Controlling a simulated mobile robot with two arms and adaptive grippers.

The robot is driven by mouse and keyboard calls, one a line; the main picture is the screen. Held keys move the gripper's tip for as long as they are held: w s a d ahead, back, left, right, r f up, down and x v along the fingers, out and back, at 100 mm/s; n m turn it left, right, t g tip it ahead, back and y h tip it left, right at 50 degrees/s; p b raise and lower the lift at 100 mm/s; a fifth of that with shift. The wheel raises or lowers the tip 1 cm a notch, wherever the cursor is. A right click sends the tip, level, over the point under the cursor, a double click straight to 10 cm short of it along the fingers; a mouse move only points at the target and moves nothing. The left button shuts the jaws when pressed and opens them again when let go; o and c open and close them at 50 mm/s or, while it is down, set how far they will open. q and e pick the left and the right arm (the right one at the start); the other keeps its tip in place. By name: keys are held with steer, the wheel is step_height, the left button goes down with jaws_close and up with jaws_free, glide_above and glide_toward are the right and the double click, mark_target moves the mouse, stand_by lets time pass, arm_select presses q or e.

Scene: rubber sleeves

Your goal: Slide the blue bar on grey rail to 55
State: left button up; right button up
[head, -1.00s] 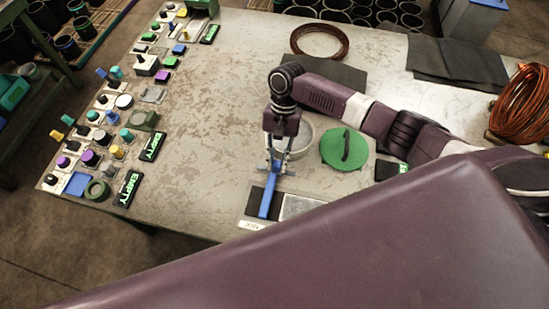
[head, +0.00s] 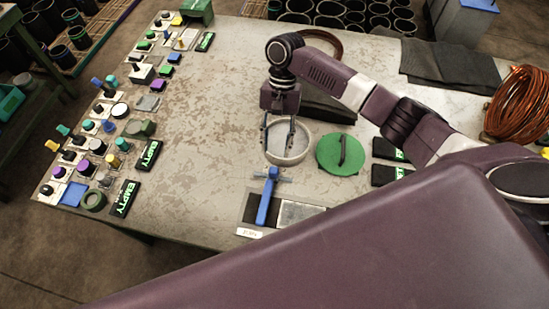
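Rows of small controls line the table's left side. Several have blue parts, among them a blue piece (head: 174,57) at the back and another blue piece (head: 109,126) in the middle. They are too small to tell which is the blue bar on the grey rail, and no scale number is readable. My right gripper (head: 279,132) is open and empty, pointing down in front of or over a pale round dish (head: 288,158). It is far to the right of the controls. A blue T-shaped tool (head: 266,200) lies in front of it, apart from its fingers. My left gripper is not in view.
A green round lid (head: 341,154) is right of the dish. Black signs reading EMPTY (head: 124,198) stand beside the controls. A copper wire coil (head: 520,104) and dark mats (head: 450,63) are at the right. The table (head: 200,130) between controls and gripper is clear.

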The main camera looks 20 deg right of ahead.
steer(key=v, duration=0.3)
steer(key=shift+w+r, duration=0.1)
steer(key=shift+r, duration=0.2)
stand_by(0.3)
